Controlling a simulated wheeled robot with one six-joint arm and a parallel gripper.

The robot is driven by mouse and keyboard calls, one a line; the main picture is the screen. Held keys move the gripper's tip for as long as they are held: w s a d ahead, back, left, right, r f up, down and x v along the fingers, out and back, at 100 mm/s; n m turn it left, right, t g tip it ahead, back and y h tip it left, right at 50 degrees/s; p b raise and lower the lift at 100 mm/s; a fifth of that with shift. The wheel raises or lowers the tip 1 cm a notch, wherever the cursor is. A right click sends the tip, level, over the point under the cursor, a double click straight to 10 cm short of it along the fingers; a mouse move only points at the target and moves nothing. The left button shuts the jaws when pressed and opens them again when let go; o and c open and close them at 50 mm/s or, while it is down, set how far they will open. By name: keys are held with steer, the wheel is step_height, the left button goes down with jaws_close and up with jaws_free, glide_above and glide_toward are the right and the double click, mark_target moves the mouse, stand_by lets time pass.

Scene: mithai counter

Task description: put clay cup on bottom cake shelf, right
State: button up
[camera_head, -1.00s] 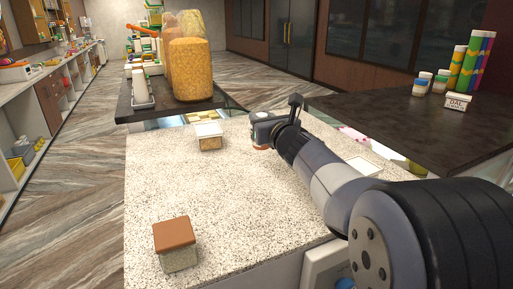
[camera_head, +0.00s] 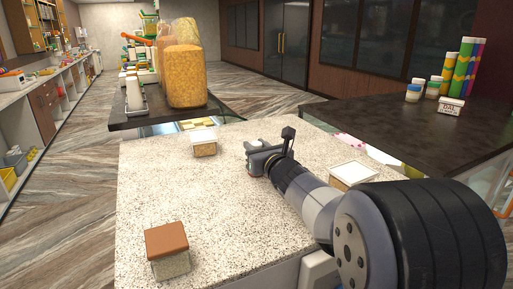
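My gripper (camera_head: 256,159) is over the speckled counter, right of its middle, in the head view. Its fingers point left and away from my body. No cake shelf shows clearly. Under the dark top at the back, a glass case (camera_head: 190,126) shows some yellowish items. Pink items (camera_head: 350,140) show in a glass part along the counter's right side.
Tall snack jars (camera_head: 185,75) stand on the back top. The right dark top (camera_head: 400,125) holds several containers.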

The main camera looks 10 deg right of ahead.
steer(key=o, duration=0.4)
steer(key=shift+r, duration=0.1)
